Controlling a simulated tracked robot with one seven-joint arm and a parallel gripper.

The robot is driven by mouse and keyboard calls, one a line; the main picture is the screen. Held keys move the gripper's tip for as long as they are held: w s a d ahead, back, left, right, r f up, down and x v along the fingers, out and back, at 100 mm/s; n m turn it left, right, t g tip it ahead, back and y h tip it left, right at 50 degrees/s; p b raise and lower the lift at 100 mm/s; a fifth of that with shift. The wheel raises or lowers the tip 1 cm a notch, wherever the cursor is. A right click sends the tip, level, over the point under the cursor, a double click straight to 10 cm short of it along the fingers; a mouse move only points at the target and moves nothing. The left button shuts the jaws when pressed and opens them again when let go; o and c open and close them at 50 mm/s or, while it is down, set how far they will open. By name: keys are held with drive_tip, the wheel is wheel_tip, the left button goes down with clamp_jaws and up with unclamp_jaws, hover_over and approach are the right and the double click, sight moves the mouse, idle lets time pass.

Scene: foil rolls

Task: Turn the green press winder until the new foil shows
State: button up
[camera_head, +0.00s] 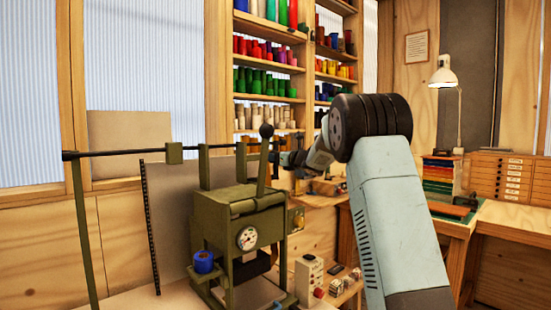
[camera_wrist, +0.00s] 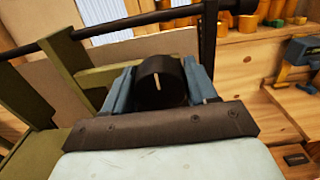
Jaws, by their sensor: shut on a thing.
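The green press (camera_head: 228,212) stands left of centre in the head view, with a gauge on its front and a long dark bar running left from its top. My gripper (camera_head: 288,158) reaches in from the right, at the right end of that bar; its fingers are small and partly hidden there. In the wrist view my gripper (camera_wrist: 158,85) has its two blue-grey fingers closed on either side of a round black winder knob (camera_wrist: 156,72). A short pale mark stands nearly upright on the knob's face. The foil strip cannot be made out clearly in either view.
A lever (camera_head: 265,160) with a dark ball rises from the press, close to my gripper. A blue roll (camera_head: 203,262) sits at the press's front left. A small control box (camera_head: 309,277) stands to its right. Shelves of coloured rolls (camera_head: 268,90) line the back wall.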

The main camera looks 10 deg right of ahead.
drive_tip(key=shift+m, duration=0.4)
drive_tip(key=m, duration=0.4)
drive_tip(key=shift+d+m, duration=0.2)
drive_tip(key=shift+m, duration=0.1)
drive_tip(key=m, duration=0.4)
drive_tip(key=shift+w+d+m, duration=0.1)
drive_tip(key=shift+m, duration=0.2)
drive_tip(key=m, duration=0.5)
drive_tip(key=shift+d+f, duration=0.1)
drive_tip(key=shift+f, duration=0.1)
drive_tip(key=shift+f+m, duration=0.2)
drive_tip(key=shift+m, duration=2.2)
drive_tip(key=shift+f, duration=0.1)
drive_tip(key=o, duration=0.8)
drive_tip(key=shift+w+d, duration=0.1)
drive_tip(key=shift+o, duration=0.9)
drive_tip(key=shift+a, duration=0.2)
